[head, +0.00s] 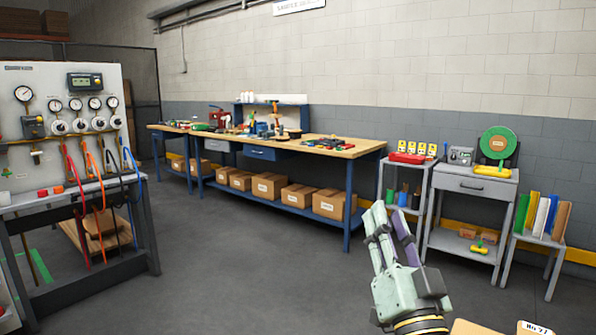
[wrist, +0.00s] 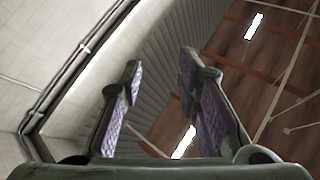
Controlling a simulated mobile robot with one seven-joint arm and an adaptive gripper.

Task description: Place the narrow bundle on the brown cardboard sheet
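My gripper (head: 388,222) points upward at the lower right of the head view. In the wrist view its two purple-padded fingers (wrist: 158,80) stand apart with nothing between them. A tan flat piece (head: 474,327) shows at the bottom edge of the head view, mostly cut off. I cannot tell whether it is the brown cardboard sheet. A white label (head: 535,328) with a number is beside it. I cannot make out the narrow bundle in either view.
A blue workbench (head: 347,207) with tools and cardboard boxes runs along the wall. A gauge panel (head: 62,100) on a dark frame stands at left. A grey drawer stand (head: 474,186) and a rack of coloured boards (head: 541,218) stand at right. The middle floor is clear.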

